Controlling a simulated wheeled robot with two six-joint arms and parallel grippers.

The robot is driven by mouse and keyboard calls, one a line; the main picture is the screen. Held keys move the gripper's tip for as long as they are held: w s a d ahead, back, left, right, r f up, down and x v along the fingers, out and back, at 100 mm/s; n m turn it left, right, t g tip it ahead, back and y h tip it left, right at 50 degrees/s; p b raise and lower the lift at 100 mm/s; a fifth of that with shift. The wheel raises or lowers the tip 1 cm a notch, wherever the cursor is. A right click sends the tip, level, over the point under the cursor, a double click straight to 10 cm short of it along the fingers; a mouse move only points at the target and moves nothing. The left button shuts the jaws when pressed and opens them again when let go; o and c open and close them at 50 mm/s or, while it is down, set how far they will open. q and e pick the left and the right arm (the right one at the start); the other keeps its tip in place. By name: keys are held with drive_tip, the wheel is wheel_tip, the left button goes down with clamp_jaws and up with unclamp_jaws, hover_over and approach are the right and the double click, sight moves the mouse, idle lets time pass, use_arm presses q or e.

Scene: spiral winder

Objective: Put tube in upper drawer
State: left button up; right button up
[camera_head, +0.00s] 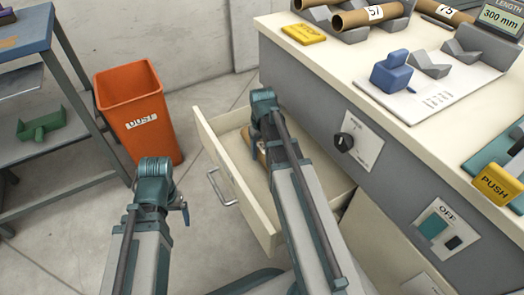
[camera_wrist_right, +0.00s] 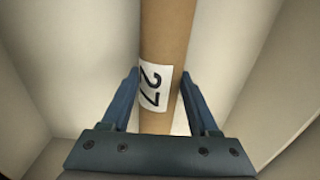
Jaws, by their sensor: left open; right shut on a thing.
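A brown cardboard tube (camera_wrist_right: 168,35) with a white "27" label stands out in the right wrist view between the two blue fingers of my right gripper (camera_wrist_right: 159,88), which is shut on it. In the head view my right arm reaches into the open upper drawer (camera_head: 205,135), and only a small piece of the tube (camera_head: 262,156) shows beside the arm. The pale drawer walls surround the tube in the wrist view; I cannot tell if it touches the drawer floor. My left gripper (camera_head: 155,172) is open and empty, left of the drawer; its fingers are mostly hidden.
An orange dust bin (camera_head: 135,110) stands left of the drawer. A grey shelf (camera_head: 40,50) is at the far left. The counter (camera_head: 330,60) holds labelled tubes on grey cradles, a yellow block (camera_head: 303,34) and a blue holder (camera_head: 391,72).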

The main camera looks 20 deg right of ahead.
sight(262, 148)
drive_tip(key=o, duration=1.4)
drive_tip(key=shift+f, duration=0.1)
wheel_tip(262, 148, up, 12)
drive_tip(key=p, duration=1.2)
wheel_tip(262, 148, down, 12)
drive_tip(key=b, duration=1.2)
